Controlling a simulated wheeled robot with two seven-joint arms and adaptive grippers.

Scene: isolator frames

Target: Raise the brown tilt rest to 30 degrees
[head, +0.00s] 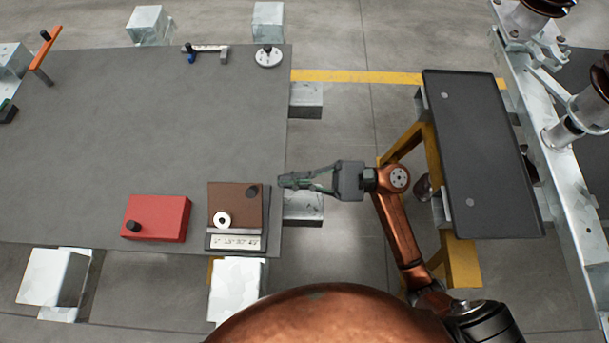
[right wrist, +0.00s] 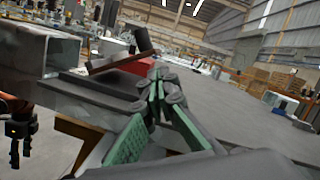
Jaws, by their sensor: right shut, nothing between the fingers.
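The brown tilt rest (head: 230,203) sits at the near right corner of the grey table. It has a black knob (head: 252,191) at its right side, a pale round disc (head: 222,220) at its front and a scale strip (head: 235,241) too small to read surely. In the right wrist view its brown plate (right wrist: 116,61) slopes against the dark base; I cannot read the angle. My right gripper (head: 283,181) is shut and empty, its tips just right of the rest by the table edge, apart from the knob. It also shows in the right wrist view (right wrist: 165,88). My left gripper is out of view.
A red box (head: 156,218) with a black knob stands left of the rest. A black bench (head: 480,150) on a yellow frame stands to the right. A metal bracket (head: 208,52) and a round disc (head: 268,57) lie at the far edge. The table's middle is clear.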

